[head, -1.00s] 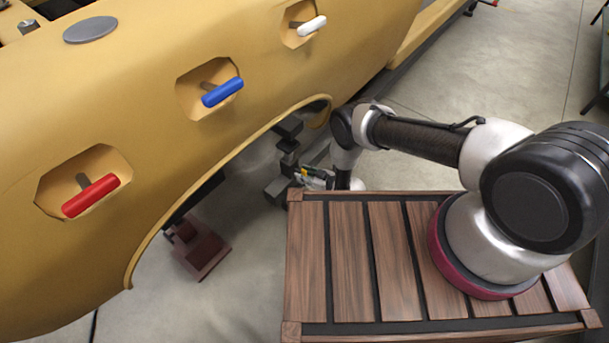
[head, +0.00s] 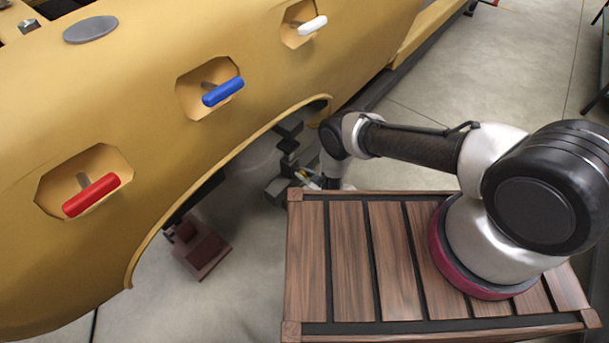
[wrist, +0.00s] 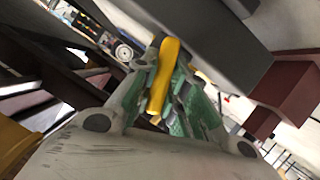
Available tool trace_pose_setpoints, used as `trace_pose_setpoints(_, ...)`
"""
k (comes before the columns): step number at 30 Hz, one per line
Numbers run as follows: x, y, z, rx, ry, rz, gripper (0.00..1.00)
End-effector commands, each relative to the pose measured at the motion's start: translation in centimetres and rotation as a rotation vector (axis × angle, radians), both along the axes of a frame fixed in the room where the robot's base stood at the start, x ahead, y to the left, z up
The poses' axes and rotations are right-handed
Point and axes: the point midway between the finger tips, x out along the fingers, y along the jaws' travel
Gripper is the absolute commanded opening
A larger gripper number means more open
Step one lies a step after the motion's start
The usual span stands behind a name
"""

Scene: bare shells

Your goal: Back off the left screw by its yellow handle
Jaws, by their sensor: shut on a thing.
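The yellow handle (wrist: 162,75) is a narrow bar in the middle of the wrist view. My gripper (wrist: 170,84) is shut on it, with the green finger pads on both sides. In the head view my gripper (head: 313,181) is low under the yellow shell, just past the deck's corner, and only a small yellow bit shows there. The screw's shaft and thread cannot be made out. A dark grey block (wrist: 215,38) is close to the handle in the wrist view, and grey blocks (head: 276,190) show beside my gripper in the head view.
The yellow shell (head: 130,110) arches over the work spot. It carries a red handle (head: 91,196), a blue handle (head: 222,92) and a white handle (head: 312,26) in recesses. A dark red block (head: 203,252) stands on the floor to the left. My slatted wooden deck is close by.

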Motion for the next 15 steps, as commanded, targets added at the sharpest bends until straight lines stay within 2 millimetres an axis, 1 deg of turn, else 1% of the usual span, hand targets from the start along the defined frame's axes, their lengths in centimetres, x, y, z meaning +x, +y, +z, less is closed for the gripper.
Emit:
trace_pose_setpoints(3, -0.07, 0.05, -0.02, -0.036, -0.046, 0.000, 0.00)
trace_pose_setpoints(11, -0.05, 0.00, -0.01, -0.041, -0.051, -0.001, 0.00)
trace_pose_setpoints(12, -0.05, 0.00, -0.01, -0.041, -0.051, -0.001, 0.18)
trace_pose_setpoints(14, -0.04, 0.01, -0.02, -0.040, -0.050, -0.001, 0.29)
trace_pose_setpoints(15, -0.04, 0.01, -0.02, -0.040, -0.050, 0.000, 0.36)
